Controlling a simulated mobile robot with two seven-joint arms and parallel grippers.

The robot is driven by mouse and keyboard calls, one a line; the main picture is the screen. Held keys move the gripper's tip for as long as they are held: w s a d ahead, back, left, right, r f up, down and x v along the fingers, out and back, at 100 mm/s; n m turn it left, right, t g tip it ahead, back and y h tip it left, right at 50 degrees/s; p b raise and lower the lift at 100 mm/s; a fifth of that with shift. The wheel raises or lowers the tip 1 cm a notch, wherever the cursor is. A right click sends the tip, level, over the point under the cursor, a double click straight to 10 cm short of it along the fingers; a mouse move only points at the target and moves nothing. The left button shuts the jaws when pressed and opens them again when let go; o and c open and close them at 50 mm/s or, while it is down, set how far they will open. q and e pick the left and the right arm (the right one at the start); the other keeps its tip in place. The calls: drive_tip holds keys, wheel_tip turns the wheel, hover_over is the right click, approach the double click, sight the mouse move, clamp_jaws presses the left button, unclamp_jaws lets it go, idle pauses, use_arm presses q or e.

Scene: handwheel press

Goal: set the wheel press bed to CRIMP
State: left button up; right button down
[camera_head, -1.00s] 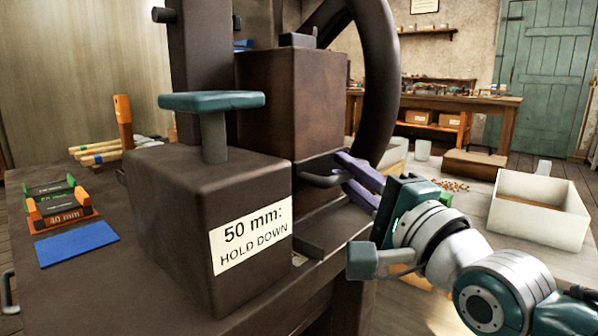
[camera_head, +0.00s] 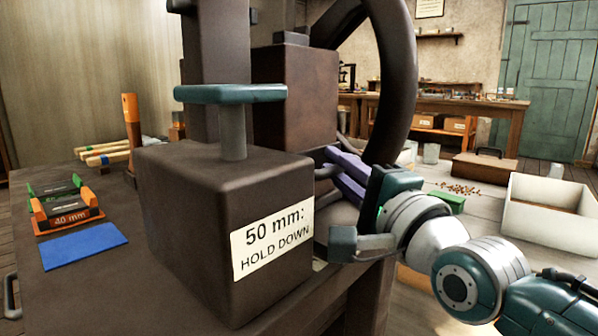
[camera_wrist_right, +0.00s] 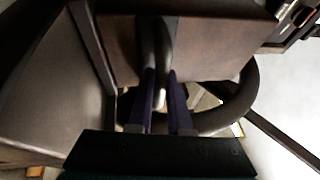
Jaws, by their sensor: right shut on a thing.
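The wheel press (camera_head: 295,100) stands ahead, with a rust-brown block and a large dark handwheel (camera_head: 397,90) behind it. My right gripper (camera_head: 340,170) has purple fingers that reach in beside the press, below the brown block. In the right wrist view the fingers (camera_wrist_right: 160,105) are shut on a curved dark bar handle (camera_wrist_right: 155,45) at a brown block face. No CRIMP mark is readable. My left gripper is not in view.
A dark front block (camera_head: 190,215) with a teal T-handle (camera_head: 230,94) and a label "50 mm: HOLD DOWN" (camera_head: 272,240) stands close. Orange and green gauge pieces (camera_head: 65,205) and a blue mat (camera_head: 84,246) lie left. A white bin (camera_head: 545,215) stands right.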

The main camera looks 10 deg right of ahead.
drive_tip(key=shift+f, duration=0.1)
drive_tip(key=c, duration=0.8)
unclamp_jaws()
drive_tip(key=shift+a, duration=0.1)
drive_tip(key=shift+c, duration=0.2)
drive_tip(key=shift+s+d+p, duration=0.2)
drive_tip(key=shift+s+p, duration=0.15)
drive_tip(key=shift+s, duration=0.1)
drive_tip(key=p+v, duration=0.2)
drive_tip(key=v, duration=0.7)
